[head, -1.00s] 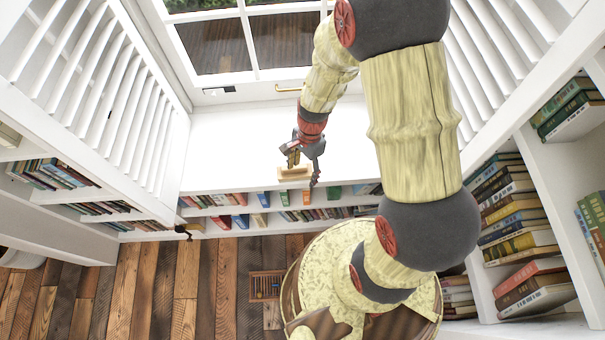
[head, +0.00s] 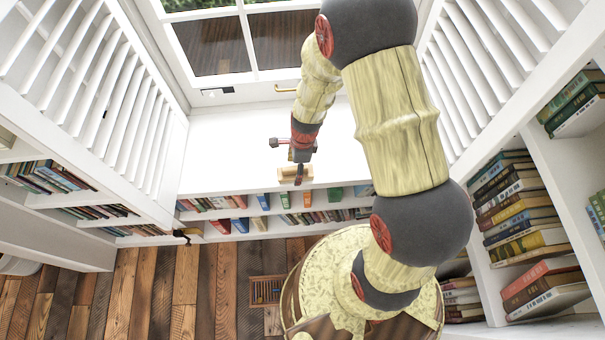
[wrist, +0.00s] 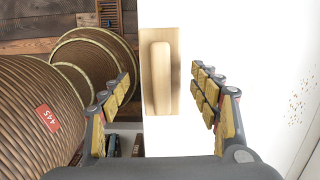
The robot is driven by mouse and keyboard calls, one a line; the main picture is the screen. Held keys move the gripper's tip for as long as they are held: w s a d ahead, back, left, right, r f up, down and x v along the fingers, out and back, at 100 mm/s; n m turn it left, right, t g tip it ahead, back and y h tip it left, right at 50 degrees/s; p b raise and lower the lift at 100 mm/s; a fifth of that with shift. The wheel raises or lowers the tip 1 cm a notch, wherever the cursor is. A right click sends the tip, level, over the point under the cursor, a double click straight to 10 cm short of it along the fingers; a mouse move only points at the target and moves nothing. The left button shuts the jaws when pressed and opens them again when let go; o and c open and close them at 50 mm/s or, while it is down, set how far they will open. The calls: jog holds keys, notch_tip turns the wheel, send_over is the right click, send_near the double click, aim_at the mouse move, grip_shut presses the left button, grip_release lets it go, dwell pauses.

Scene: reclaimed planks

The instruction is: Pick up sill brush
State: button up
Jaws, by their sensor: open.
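The sill brush (wrist: 160,70) is a pale wooden block with a raised rounded handle, lying on the white sill (wrist: 215,25). In the head view the brush (head: 286,174) lies near the sill's front edge, partly covered by my gripper (head: 299,176). In the wrist view my gripper (wrist: 160,82) is open, with one padded finger on each side of the brush. A gap shows between each finger and the wood. The brush's underside is hidden.
Small brown specks (wrist: 296,106) lie on the sill. Book shelves (head: 240,220) run below its front edge. A slatted white shutter (head: 95,100) stands at the left. A window with a brass handle (head: 287,89) is behind. The sill left of the brush is clear.

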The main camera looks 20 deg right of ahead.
notch_tip(320, 180, down, 2)
jog(key=shift+a+f+b, duration=0.15)
jog(key=shift+f+b, duration=0.05)
jog(key=shift+b, duration=0.15)
jog(key=shift+c, duration=0.3)
jog(key=c, duration=1.3)
